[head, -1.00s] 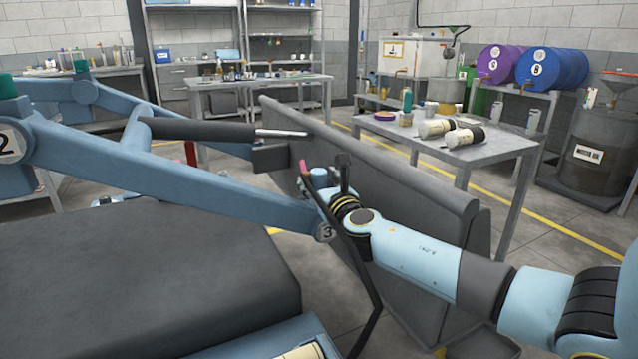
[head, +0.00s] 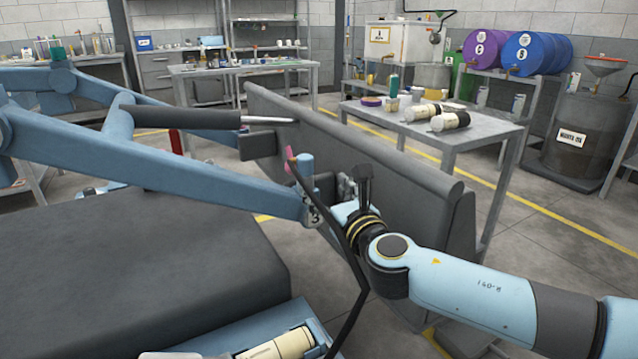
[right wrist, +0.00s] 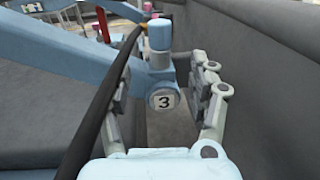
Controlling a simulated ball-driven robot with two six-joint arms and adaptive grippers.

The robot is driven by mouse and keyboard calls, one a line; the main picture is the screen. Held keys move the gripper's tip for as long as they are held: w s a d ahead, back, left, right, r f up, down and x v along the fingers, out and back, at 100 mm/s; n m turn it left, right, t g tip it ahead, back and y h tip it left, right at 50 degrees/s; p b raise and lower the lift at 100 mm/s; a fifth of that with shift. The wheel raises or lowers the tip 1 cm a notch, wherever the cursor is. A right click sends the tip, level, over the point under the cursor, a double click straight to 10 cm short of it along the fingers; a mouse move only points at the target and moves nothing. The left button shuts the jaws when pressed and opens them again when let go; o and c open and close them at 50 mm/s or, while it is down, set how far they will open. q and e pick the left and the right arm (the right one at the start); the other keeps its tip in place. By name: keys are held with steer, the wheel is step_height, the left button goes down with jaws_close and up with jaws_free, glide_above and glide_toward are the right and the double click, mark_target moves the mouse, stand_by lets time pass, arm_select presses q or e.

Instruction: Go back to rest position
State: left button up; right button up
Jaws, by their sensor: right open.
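My right gripper (head: 348,188) is beside the outer end of a blue machine arm, in front of a grey upright panel. In the right wrist view its two fingers (right wrist: 163,92) are apart, with nothing held between them. The joint marked 3 (right wrist: 163,98), with a blue-capped fitting (right wrist: 159,34) on top, shows in the gap between the fingers. The same joint (head: 312,212) is just left of the gripper in the head view; whether they touch is unclear. A black hose or strip (right wrist: 100,85) passes along the left finger. My left gripper is not in view.
The blue machine arm (head: 180,170) spans the left above a dark grey padded surface (head: 130,270). The grey panel (head: 370,150) stands behind the gripper. A metal table (head: 480,130) holds two cream cylinders. Open floor (head: 560,250) lies at right.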

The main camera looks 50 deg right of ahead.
steer(key=shift+s+a, duration=0.1)
steer(key=shift+s, duration=0.1)
stand_by(0.5)
steer(key=s+a+f+m+g+y, duration=0.1)
steer(key=s+f+m+g, duration=0.4)
steer(key=f, duration=0.6)
steer(key=s+f+m+g+y, duration=0.1)
steer(key=s+f+m+g, duration=0.1)
steer(key=s+f, duration=0.75)
steer(key=s+a+f+m+g+y, duration=0.1)
steer(key=s+f+m+g, duration=0.25)
steer(key=f, duration=1.05)
steer(key=s+a+f+m+g+y, duration=0.1)
steer(key=s+a+f+m, duration=0.2)
steer(key=s+m, duration=0.4)
steer(key=s+a+f+m+g+y, duration=0.1)
steer(key=s+a+f+m, duration=0.3)
steer(key=s, duration=0.7)
steer(key=s+a+f+m+g+y, duration=0.1)
steer(key=s+a+f+m+g, duration=0.2)
steer(key=s+f+m, duration=0.3)
steer(key=shift+s+a+f+m+y, duration=0.3)
steer(key=shift+s+a+m, duration=0.05)
steer(key=shift+s+m, duration=1.6)
